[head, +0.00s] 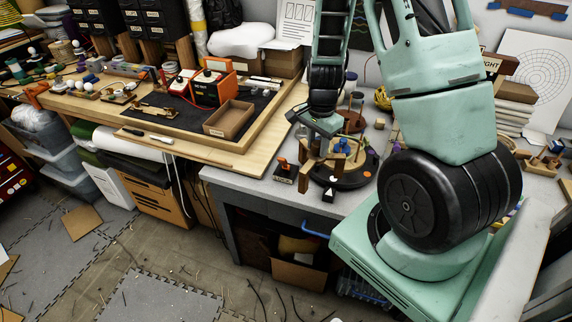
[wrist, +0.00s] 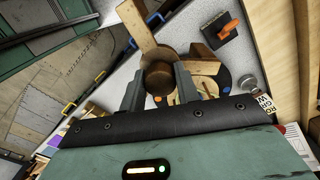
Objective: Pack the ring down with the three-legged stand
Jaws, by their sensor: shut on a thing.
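My gripper (wrist: 160,88) is shut on the brown round wooden top of the three-legged stand (wrist: 158,76) in the wrist view. A pale flat wooden arm or leg of it reaches up the picture. In the head view my gripper (head: 322,130) points down over the grey bench, with the stand's wooden legs (head: 309,168) below it. The stand is beside or over a dark round base (head: 352,181) with blue pieces on it. The gripper and stand hide part of this base. I cannot make out the ring clearly, nor whether the stand touches it.
A black block with an orange lever (head: 284,172) is close left of the stand; it also shows in the wrist view (wrist: 228,32). A small black-and-white piece (head: 328,195) lies near the bench's front edge. A wooden workbench (head: 190,150) with an open cardboard box (head: 229,119) is at left.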

